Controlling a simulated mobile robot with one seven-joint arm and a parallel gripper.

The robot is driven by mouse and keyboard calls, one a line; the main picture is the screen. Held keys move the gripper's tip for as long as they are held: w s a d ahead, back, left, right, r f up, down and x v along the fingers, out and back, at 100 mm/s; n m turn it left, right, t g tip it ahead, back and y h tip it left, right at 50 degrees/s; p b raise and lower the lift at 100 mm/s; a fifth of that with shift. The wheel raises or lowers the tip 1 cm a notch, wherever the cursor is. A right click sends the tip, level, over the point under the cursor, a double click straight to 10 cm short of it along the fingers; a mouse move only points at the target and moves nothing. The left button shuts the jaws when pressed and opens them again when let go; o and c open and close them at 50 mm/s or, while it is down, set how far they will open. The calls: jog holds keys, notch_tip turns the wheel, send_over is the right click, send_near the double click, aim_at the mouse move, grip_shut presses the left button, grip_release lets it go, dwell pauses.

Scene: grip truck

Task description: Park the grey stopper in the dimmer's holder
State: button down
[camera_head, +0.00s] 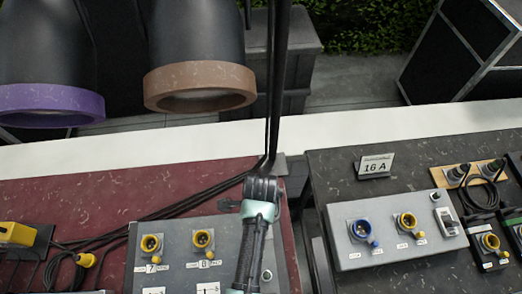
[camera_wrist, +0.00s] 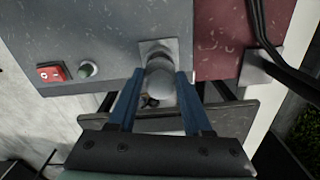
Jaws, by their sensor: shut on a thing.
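In the wrist view, my gripper (camera_wrist: 160,80) has its two blue fingers shut on the grey stopper (camera_wrist: 159,68), a rounded grey piece. Behind the stopper is a light grey square mount (camera_wrist: 152,47) on the face of the grey dimmer box (camera_wrist: 95,28). The stopper overlaps this mount in the picture; I cannot tell whether it is seated in it or just in front of it. In the head view, the dimmer box (camera_head: 176,261) stands on the red table, and my arm covers its right part, hiding the fingers and stopper.
The dimmer box carries two yellow sockets, and a red switch (camera_wrist: 51,72) and green button (camera_wrist: 89,70). Black cables (camera_head: 190,205) run across the red table (camera_head: 60,185). A second grey box (camera_head: 385,250) with blue and yellow sockets stands on the dark table at right.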

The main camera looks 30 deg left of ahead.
jog(key=shift+f+b, duration=0.85)
jog(key=shift+f, duration=0.55)
grip_release()
dwell(0.4)
jog(key=shift+r, duration=0.15)
jog(key=shift+r+p, duration=2.45)
jog(key=shift+p, duration=0.2)
jog(key=shift+w, duration=0.1)
